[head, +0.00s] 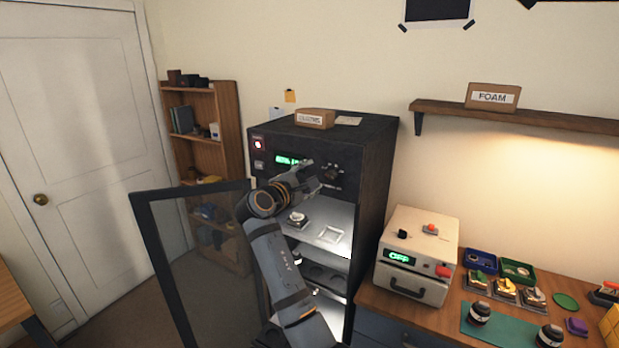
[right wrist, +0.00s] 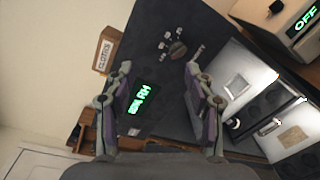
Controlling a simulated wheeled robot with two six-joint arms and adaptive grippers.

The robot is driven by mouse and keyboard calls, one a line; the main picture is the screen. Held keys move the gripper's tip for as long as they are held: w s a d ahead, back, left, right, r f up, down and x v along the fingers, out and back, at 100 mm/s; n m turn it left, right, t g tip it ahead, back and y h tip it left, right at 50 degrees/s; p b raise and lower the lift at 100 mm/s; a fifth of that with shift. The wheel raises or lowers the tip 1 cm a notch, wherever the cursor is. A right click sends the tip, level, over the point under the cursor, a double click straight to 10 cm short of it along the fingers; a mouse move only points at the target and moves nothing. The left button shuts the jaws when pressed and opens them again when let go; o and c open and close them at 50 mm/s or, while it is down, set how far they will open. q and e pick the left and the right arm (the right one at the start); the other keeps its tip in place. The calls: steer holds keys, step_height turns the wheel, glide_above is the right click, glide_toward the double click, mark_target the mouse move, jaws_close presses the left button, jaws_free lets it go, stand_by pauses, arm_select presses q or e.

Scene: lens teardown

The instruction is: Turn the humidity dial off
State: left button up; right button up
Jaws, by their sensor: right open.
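The humidity dial (head: 334,172) is a dark knob on the upper front panel of the black dry cabinet (head: 372,165). It shows clearly in the right wrist view (right wrist: 177,50), with small white marks beside it. A green display (head: 289,160) is lit to its left; its text in the right wrist view (right wrist: 142,98) appears to end in RH. My right gripper (head: 314,180) is open and empty in front of the panel, close to the dial. In the right wrist view the dial lies beyond the fingertips (right wrist: 158,72), not between the fingers. My left gripper is not in view.
The cabinet's glass door (head: 190,270) stands open to the left; lit shelves (head: 320,236) hold a few items. A cardboard box (head: 314,119) lies on top. A cream device (head: 417,246) reading OFF and a crowded wooden bench (head: 445,312) are on the right.

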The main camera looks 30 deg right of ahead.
steer(key=shift+d+f, duration=0.1)
stand_by(0.5)
steer(key=shift+a, duration=0.2)
